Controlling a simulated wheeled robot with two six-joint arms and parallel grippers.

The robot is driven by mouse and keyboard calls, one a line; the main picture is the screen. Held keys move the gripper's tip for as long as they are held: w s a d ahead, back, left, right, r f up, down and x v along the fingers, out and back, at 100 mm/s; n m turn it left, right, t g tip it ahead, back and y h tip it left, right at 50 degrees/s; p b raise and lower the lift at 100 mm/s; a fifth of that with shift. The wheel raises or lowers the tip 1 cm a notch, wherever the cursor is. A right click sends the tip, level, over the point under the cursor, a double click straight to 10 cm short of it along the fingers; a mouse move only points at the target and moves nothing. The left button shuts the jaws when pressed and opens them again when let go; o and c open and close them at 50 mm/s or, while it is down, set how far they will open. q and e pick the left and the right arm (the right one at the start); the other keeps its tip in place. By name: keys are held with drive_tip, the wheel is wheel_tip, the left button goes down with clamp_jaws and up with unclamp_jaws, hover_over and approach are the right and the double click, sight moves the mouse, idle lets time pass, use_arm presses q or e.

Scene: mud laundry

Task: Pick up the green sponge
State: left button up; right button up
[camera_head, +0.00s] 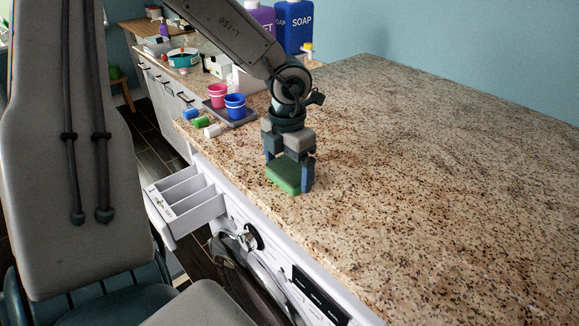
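The green sponge (284,178) is at the counter's front edge, above the washing machine. My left gripper (290,172) points straight down over it, with one finger on each side. The right-hand finger is close against the sponge's side. The lower end of the other finger is hidden behind the sponge. I cannot tell whether the fingers press on the sponge or only stand around it, or whether it rests on the counter. My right gripper is out of view.
The speckled counter (430,170) is clear to the right. A pink cup (217,95) and a blue cup (235,107) stand on a grey tray, with small rolls nearby. Soap containers (294,28) stand behind. A detergent drawer (185,203) is open below the counter.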

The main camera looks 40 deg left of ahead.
sight(286, 170)
use_arm(q)
drive_tip(key=c, duration=0.5)
drive_tip(key=shift+c, duration=0.2)
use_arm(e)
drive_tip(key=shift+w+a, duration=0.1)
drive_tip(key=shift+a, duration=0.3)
use_arm(q)
drive_tip(key=shift+r, duration=0.1)
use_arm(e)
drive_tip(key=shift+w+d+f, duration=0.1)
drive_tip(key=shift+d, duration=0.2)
